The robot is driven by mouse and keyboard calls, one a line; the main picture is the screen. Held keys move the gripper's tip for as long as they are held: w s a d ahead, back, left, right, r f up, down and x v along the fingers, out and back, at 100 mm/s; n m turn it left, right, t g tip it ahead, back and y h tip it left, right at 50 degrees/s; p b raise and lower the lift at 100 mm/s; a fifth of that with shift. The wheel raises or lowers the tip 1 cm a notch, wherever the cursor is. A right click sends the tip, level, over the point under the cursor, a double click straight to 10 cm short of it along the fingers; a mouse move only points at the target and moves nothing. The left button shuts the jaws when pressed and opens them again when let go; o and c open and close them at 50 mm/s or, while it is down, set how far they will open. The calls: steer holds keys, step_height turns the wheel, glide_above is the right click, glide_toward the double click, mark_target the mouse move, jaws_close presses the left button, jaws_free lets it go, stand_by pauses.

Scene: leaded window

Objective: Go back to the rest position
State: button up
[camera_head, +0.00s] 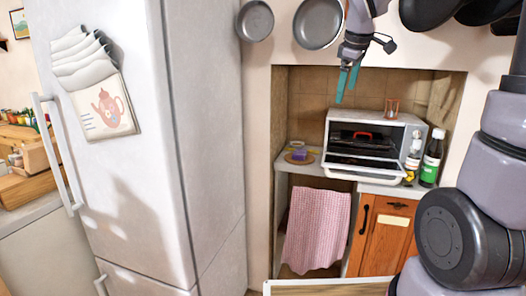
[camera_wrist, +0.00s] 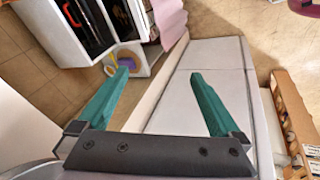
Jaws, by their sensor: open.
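My gripper (camera_head: 347,82) hangs high in front of the alcove, above the white toaster oven (camera_head: 398,117). Its two teal fingers point down in the head view. In the wrist view my gripper (camera_wrist: 165,90) has its fingers spread apart, with nothing between them. It is open and touches nothing that I can see. The oven door (camera_head: 365,166) is folded down, and a red item (camera_head: 362,134) shows inside.
A tall white fridge (camera_head: 208,120) stands at the left. Pans (camera_head: 318,22) hang on the wall near my arm. Bottles (camera_head: 432,158) stand right of the oven, and a small glass (camera_head: 391,107) stands on top. A round board (camera_head: 299,158) lies left of it. A pink towel (camera_head: 318,225) hangs below.

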steer(key=s+d+m+t+y, duration=0.1)
steer(key=s+m+t+y, duration=0.1)
steer(key=s+m, duration=1.2)
steer(key=s, duration=0.7)
steer(key=shift+s+m, duration=0.25)
steer(key=shift+m, duration=0.05)
